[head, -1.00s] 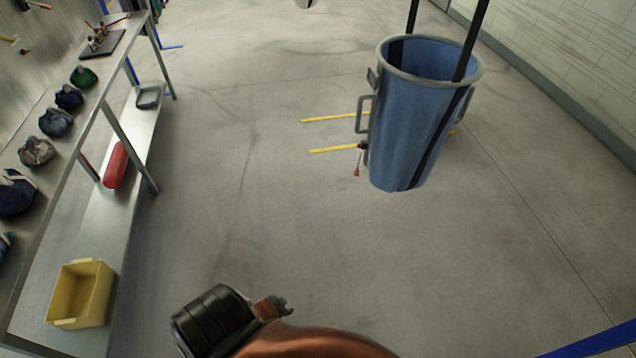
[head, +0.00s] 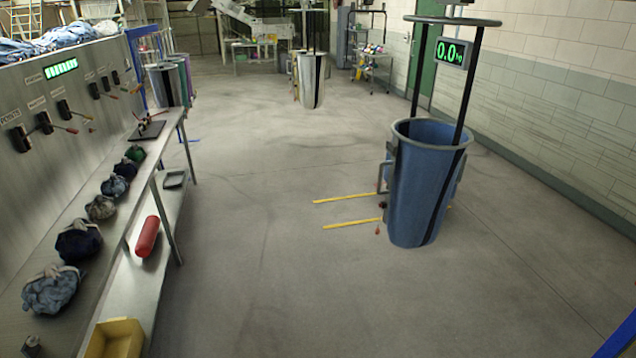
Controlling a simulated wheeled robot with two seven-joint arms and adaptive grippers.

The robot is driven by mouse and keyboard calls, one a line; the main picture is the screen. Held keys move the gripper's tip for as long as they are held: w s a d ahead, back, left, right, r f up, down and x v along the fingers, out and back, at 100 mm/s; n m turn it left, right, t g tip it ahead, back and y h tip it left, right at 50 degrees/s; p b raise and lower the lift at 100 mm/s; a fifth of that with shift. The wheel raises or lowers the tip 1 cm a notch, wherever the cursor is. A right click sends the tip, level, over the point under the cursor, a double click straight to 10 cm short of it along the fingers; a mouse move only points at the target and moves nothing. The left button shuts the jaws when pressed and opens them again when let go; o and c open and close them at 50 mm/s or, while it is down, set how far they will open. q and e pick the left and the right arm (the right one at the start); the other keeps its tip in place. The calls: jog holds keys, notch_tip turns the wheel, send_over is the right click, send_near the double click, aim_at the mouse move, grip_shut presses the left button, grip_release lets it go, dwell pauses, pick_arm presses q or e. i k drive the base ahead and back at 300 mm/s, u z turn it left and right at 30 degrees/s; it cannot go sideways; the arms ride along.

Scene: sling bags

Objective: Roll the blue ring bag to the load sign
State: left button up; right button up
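A tall blue bag (head: 420,205) with a grey ring rim stands or hangs at the right, over yellow floor lines. Two black uprights rise from it to a grey ring (head: 452,20) above. A green display (head: 451,53) there reads 0.0. The bag has grey side handles and a dark strip down its front. I cannot tell whether its bottom touches the floor. I see no sign that I can read as a load sign. Neither of my grippers is in view.
A steel bench (head: 70,235) with cloth bundles runs along the left. A red cylinder (head: 147,237) and a yellow bin (head: 115,338) are on its lower shelf. A pale bag (head: 311,82) stands farther back; other bags (head: 165,86) stand behind the bench. The middle floor is clear.

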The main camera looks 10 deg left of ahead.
aim_at(427, 154)
jog(key=u, duration=0.8)
jog(key=i, duration=1.2)
jog(key=z, duration=0.75)
jog(key=i, duration=0.85)
jog(key=z, duration=0.9)
